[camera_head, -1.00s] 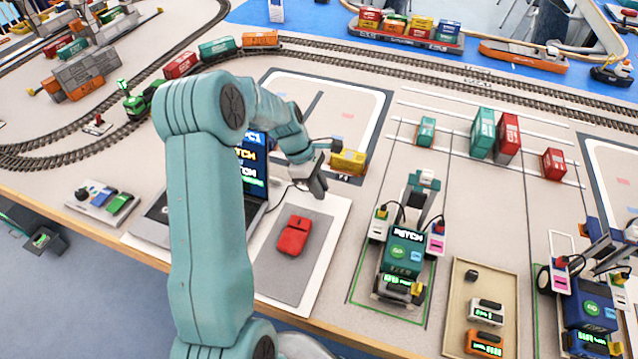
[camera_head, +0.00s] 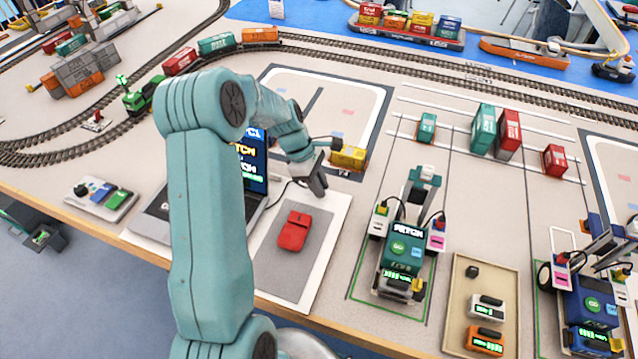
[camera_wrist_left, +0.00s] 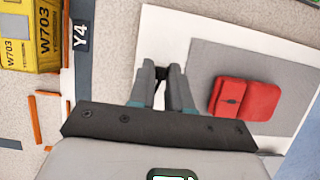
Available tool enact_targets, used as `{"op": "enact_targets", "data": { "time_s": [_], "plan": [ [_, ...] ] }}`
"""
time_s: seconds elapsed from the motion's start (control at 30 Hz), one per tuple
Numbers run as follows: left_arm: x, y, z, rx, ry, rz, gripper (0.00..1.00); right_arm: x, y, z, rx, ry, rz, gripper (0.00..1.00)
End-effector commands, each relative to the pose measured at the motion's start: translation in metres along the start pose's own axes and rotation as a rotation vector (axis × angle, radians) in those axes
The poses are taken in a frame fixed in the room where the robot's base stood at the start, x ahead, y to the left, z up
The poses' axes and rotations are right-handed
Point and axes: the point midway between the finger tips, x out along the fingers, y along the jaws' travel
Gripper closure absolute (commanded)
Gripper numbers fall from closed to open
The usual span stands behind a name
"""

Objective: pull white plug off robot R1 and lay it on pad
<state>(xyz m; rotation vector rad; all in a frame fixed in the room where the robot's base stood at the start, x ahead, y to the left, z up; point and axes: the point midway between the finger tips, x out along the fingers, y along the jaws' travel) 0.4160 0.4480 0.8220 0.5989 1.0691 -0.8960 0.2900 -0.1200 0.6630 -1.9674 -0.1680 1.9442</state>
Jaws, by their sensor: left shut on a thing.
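My left gripper (camera_head: 318,184) hangs over the upper edge of a white board (camera_head: 338,212), beside the grey pad (camera_head: 313,262) lying on it. Its fingers also show in the left wrist view (camera_wrist_left: 160,80), close together on a small thing with a dark end. The fingers hide most of it; it appears to be the white plug. A red block-like thing (camera_head: 294,231) rests on the pad. A teal robot (camera_head: 403,246) with a screen and side plugs stands right of the board. I cannot read which robot is R1. My right gripper is out of view.
A laptop (camera_head: 252,195) stands left of the pad, partly behind my arm. A yellow container (camera_head: 348,156) lies just beyond the gripper. A beige tray (camera_head: 484,270) and a blue robot (camera_head: 590,305) are at right. The lower grey pad is bare.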

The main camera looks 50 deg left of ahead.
Motion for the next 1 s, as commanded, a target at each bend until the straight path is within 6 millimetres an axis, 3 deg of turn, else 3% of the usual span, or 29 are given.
{"op": "enact_targets", "data": {
  "time_s": [0.7, 0.73, 0.8, 1.0],
  "plan": [
    [0.0085, -0.0001, -0.0036, 0.0, 0.0, 0.0, 1.0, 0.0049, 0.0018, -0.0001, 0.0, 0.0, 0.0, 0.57],
    [0.0082, -0.0001, -0.0035, 0.0, 0.0, 0.0, 0.76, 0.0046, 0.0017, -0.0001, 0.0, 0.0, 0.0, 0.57],
    [0.008, -0.0001, -0.0034, 0.0, 0.0, 0.0, 0.53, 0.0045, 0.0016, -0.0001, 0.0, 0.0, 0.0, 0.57],
    [0.008, -0.0001, -0.0033, 0.0, 0.0, 0.0, 0.52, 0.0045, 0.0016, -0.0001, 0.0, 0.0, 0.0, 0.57]
  ]
}}
